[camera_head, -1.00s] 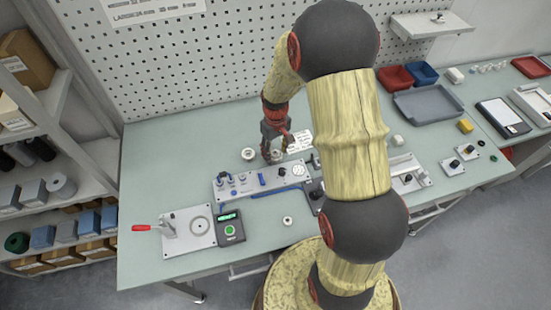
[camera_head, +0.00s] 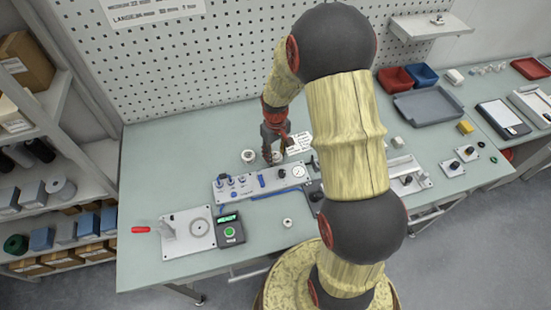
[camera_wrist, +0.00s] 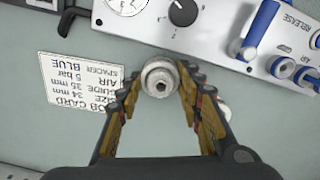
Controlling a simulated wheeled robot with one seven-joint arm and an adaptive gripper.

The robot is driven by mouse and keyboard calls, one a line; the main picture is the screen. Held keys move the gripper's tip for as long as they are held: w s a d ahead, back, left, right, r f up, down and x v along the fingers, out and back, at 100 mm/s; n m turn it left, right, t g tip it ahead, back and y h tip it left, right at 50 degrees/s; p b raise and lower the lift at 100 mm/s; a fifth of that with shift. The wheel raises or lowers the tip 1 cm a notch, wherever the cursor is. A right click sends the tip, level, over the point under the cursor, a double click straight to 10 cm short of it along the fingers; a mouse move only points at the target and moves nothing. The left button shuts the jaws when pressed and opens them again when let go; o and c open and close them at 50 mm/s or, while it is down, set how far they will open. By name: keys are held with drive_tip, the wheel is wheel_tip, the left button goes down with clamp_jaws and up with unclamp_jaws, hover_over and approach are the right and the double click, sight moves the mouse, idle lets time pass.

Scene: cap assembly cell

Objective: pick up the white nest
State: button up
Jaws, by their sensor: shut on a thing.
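The white nest (camera_wrist: 160,80) is a small, round, pale piece with a dark hole in its middle, seen from above in the wrist view. My gripper (camera_wrist: 160,84) has its fingertips on both sides of it and is shut on it. In the head view my gripper (camera_head: 273,160) points down at the table behind the control panel, and its fingers largely hide the piece. I cannot tell whether the nest touches the table.
A second round pale part (camera_head: 248,156) stands left of my gripper. The job card (camera_head: 299,143) lies to its right. The control panel (camera_head: 245,187) with knobs and gauge is close in front. A red-handled clamp fixture (camera_head: 188,229) is at front left. Trays (camera_head: 428,106) stand at right.

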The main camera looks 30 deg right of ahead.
drive_tip(key=shift+r+p, duration=0.3)
drive_tip(key=shift+r, duration=0.5)
drive_tip(key=s+a+r+p, duration=0.3)
drive_tip(key=s+a+r, duration=0.1)
drive_tip(key=s+r, duration=0.7)
drive_tip(key=shift+s+r, duration=0.2)
drive_tip(key=shift+s, duration=1.05)
